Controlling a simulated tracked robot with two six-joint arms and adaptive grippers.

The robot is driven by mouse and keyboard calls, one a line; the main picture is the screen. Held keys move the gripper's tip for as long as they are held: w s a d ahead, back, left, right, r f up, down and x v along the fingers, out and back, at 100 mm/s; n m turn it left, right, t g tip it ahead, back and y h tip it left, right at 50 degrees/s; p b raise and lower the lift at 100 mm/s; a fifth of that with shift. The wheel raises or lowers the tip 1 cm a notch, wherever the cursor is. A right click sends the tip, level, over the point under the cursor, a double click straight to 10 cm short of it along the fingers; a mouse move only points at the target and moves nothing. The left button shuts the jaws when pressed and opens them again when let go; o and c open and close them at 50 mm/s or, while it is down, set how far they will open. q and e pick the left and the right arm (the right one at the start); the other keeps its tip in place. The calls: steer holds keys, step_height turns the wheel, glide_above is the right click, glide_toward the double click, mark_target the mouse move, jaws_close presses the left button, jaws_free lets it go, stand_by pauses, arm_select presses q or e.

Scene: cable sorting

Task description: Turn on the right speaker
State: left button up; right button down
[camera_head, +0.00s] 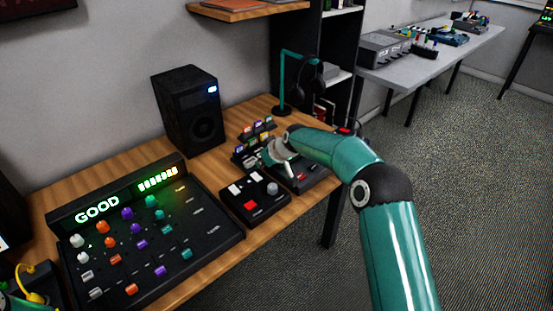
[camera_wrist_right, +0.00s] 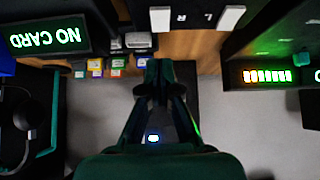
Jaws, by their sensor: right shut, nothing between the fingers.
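The right speaker (camera_head: 178,112) is a black box standing upright at the back of the wooden desk in the head view. A small blue-white light (camera_head: 212,90) glows near its upper right front edge. My right gripper (camera_head: 268,156) is to the right of the speaker and lower, above the small devices, apart from it. In the wrist view my right gripper (camera_wrist_right: 160,68) is shut and empty. The speaker is behind it there, mostly hidden, with its lit light (camera_wrist_right: 153,137) showing between the finger links. My left gripper is not clearly visible.
A large mixer (camera_head: 150,238) with coloured knobs and a lit "GOOD" display fills the desk's front left. A small black box (camera_head: 252,200) with white and red buttons is beside it. A teal headphone stand (camera_head: 283,80) is behind my arm. A "NO CARD" screen (camera_wrist_right: 45,36) shows in the wrist view.

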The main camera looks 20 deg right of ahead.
steer(key=s+f+b+v, duration=0.1)
steer(key=b+v, duration=0.1)
steer(key=v, duration=0.7)
steer(key=shift+s+d, duration=0.25)
steer(key=shift+s, duration=0.1)
steer(key=shift+f, duration=0.15)
